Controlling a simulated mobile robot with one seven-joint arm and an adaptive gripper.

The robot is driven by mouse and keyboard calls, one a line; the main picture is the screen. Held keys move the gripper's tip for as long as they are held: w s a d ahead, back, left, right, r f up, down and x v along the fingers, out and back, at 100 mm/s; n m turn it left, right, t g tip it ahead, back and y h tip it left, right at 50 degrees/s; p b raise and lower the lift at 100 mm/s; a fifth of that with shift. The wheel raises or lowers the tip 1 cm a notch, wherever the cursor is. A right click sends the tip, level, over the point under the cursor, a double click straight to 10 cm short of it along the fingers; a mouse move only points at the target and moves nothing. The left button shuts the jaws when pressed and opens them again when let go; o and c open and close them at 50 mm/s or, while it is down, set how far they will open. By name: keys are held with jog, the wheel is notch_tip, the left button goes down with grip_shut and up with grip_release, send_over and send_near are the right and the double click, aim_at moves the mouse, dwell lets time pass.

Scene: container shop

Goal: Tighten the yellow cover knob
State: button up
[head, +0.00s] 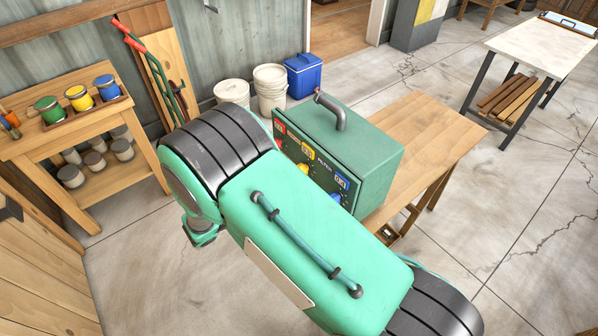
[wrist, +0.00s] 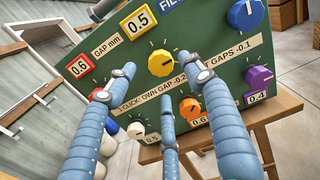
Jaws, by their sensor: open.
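The yellow knob (wrist: 161,62) sits near the upper middle of the green panel (wrist: 208,70) in the wrist view, with a 0.5 label (wrist: 139,20) above and to its left. In the head view the yellow knob (head: 303,168) shows partly on the front of the green box (head: 362,158). My gripper (wrist: 158,84) has three blue fingers, open and empty. Two fingertips appear left and right of the yellow knob, the third below it. I cannot tell whether any touches the panel. My arm hides the gripper in the head view.
A red knob (wrist: 77,67), blue knob (wrist: 246,14), orange knob (wrist: 190,108), purple knob (wrist: 258,78) and white knob (wrist: 137,130) surround the yellow one. The box stands on a wooden table (head: 440,140).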

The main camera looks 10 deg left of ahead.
aim_at(301, 170)
jog(key=shift+x, duration=3.45)
jog(key=c, duration=1.2)
